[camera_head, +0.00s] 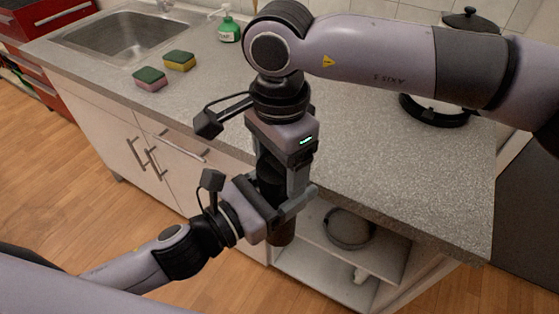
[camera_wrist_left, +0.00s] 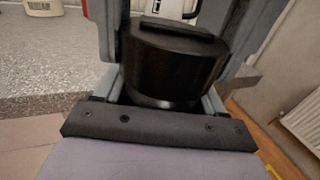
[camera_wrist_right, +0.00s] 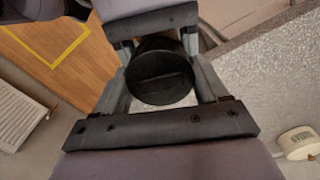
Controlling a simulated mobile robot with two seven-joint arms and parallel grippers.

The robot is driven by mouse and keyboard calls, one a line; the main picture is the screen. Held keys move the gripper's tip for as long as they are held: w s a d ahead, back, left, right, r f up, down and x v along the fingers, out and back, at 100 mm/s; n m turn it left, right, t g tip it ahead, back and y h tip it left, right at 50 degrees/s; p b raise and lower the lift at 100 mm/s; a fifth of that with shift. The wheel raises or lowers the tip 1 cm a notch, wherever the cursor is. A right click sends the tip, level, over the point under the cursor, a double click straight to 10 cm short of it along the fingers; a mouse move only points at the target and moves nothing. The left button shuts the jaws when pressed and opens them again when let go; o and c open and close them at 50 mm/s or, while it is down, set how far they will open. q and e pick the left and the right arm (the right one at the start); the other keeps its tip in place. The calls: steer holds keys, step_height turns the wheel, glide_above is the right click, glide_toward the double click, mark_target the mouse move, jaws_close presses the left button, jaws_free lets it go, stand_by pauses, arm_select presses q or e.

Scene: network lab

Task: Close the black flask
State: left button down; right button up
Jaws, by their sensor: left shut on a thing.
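The black flask (camera_head: 283,234) stands roughly upright in front of the counter edge, its lower end showing below my left gripper. My left gripper (camera_head: 298,203) comes in from the left and is shut on the flask. In the left wrist view a black cylinder (camera_wrist_left: 168,65) with a paler rim lies between the left fingers. My right gripper (camera_head: 283,178) points down from above, just over the left one. In the right wrist view a round black end (camera_wrist_right: 160,72) with a line across it lies between the right fingers. Whether they press on it, and whether lid and body are joined, is hidden.
The grey counter (camera_head: 400,170) lies behind the grippers. It bears two sponges (camera_head: 165,71), a green soap bottle (camera_head: 228,26) and a sink (camera_head: 120,35). An open shelf (camera_head: 330,270) with a round pan (camera_head: 349,229) is below. The wooden floor at lower left is clear.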

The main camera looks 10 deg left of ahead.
steer(key=o, duration=1.2)
step_height(320, 180, up, 12)
steer(key=shift+r, duration=0.1)
